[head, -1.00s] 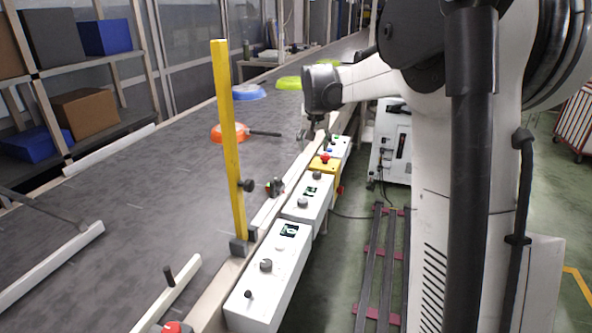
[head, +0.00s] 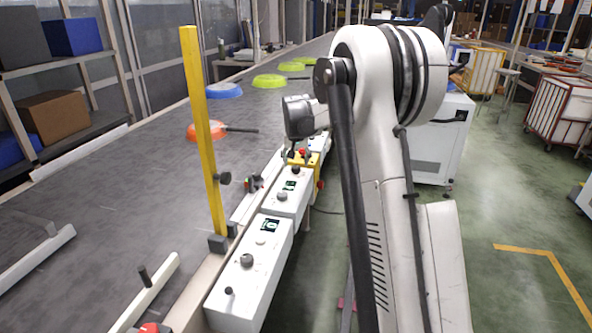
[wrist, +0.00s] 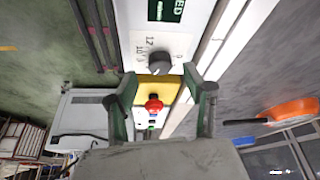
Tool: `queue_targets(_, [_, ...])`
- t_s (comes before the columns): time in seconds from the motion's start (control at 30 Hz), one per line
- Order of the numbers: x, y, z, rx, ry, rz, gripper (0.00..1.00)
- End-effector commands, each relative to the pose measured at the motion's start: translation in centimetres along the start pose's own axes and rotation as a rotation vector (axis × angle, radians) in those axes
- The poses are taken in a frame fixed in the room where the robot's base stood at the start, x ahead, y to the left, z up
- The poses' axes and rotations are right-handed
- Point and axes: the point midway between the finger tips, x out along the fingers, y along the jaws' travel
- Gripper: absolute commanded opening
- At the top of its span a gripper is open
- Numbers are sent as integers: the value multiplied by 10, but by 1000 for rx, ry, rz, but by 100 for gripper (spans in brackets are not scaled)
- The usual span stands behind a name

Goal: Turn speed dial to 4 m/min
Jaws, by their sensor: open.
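A yellow box with a red button (wrist: 153,103) adjoins the dial box. A nearer white box (head: 250,290) has its own display and knobs. A yellow post (head: 203,140) stands at the conveyor edge. Orange (head: 205,131), blue and green pans lie on the belt (head: 120,200).

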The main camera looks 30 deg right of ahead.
Motion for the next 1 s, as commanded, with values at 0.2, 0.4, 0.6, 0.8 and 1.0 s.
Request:
queue_targets(0.2, [28,0,0,0,0,0,47])
queue_targets(0.4, [36,0,0,0,0,0,47])
queue_targets(0.6, [36,0,0,0,0,0,47])
queue_targets(0.8, [36,0,0,0,0,0,25])
queue_targets(1.0, [36,0,0,0,0,0,2])
